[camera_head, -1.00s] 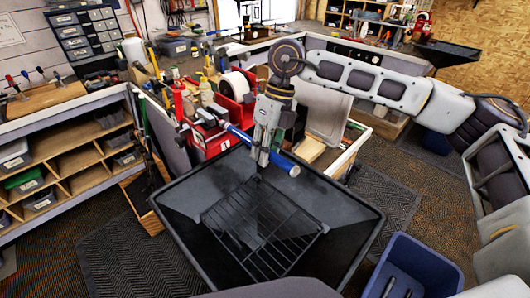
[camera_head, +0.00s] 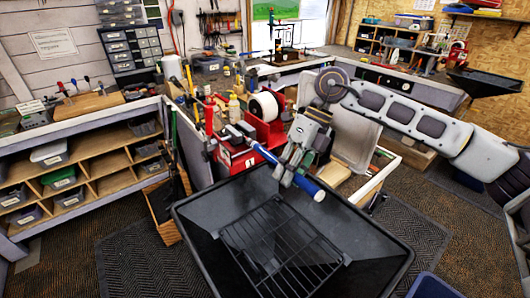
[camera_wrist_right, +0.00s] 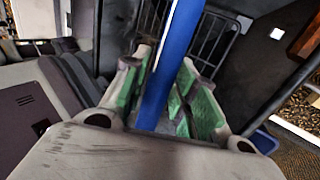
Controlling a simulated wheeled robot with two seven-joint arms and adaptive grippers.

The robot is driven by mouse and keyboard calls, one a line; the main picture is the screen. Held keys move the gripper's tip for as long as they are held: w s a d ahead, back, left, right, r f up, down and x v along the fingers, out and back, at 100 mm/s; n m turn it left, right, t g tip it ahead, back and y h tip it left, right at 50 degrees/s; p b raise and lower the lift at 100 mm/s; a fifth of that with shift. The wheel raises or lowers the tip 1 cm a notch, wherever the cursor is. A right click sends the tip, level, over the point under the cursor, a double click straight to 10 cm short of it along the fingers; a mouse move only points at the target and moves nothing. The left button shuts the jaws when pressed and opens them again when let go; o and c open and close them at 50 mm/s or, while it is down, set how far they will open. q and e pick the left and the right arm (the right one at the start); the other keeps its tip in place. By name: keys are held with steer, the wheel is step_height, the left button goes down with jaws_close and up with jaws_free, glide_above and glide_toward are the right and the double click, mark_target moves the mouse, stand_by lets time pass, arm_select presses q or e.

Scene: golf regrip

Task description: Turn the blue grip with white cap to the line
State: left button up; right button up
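The blue grip (camera_head: 268,155) slants down to the right over the back edge of a black tray, its far end by a red vise (camera_head: 232,158). Its white cap (camera_head: 319,196) is at the lower right end. My right gripper (camera_head: 290,178) is at the grip, a little short of the cap. In the right wrist view the blue grip (camera_wrist_right: 172,60) passes between the green finger pads, which look spread, with a gap on at least one side. The line cannot be made out. My left gripper is out of view.
The black tray (camera_head: 190,212) with a wire rack (camera_head: 275,245) lies below the grip. A white roll (camera_head: 264,106) and bottles stand on the bench behind. Shelves (camera_head: 110,175) are at left. A blue bin (camera_head: 432,288) is at the lower right. Floor is open at right.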

steer(key=shift+o, duration=1.3)
steer(key=v, duration=1.2)
